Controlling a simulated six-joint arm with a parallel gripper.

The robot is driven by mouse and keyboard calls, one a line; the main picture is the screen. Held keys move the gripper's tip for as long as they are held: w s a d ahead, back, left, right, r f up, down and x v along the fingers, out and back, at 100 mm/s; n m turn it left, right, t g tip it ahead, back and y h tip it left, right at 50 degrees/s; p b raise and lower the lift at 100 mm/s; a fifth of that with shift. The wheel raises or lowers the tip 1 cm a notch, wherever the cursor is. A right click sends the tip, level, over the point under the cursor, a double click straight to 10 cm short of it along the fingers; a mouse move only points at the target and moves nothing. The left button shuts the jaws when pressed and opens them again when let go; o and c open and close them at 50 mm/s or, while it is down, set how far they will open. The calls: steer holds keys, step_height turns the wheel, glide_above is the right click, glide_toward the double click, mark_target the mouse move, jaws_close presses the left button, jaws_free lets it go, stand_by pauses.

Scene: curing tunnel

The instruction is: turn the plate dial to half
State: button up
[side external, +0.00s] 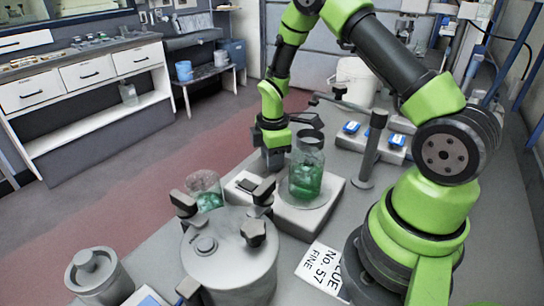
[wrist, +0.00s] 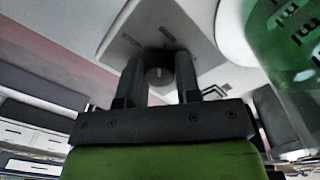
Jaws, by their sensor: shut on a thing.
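The hot plate (side external: 290,217) is a pale, low box on the bench, with a round top bearing a glass jar of green contents (side external: 306,182). In the wrist view the plate's light face (wrist: 122,30) shows a round grey dial (wrist: 159,75) with a pale pointer mark and small printed labels around it. My gripper (side external: 274,166) points down at the plate's control end, left of the jar. In the wrist view its two dark fingers (wrist: 158,68) stand either side of the dial, shut on it. The dial is hidden in the side view.
A large grey lidded vessel with knobs (side external: 230,255) stands in front of the plate, with a glass beaker of green pieces (side external: 205,188) behind it. A stand with a post (side external: 373,150) is right of the jar. A white bucket (side external: 354,82) is behind.

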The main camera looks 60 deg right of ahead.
steer(key=shift+m, duration=3)
steer(key=o, duration=0.9)
steer(key=shift+o, duration=0.2)
step_height(320, 180, up, 10)
steer(key=shift+a, duration=0.25)
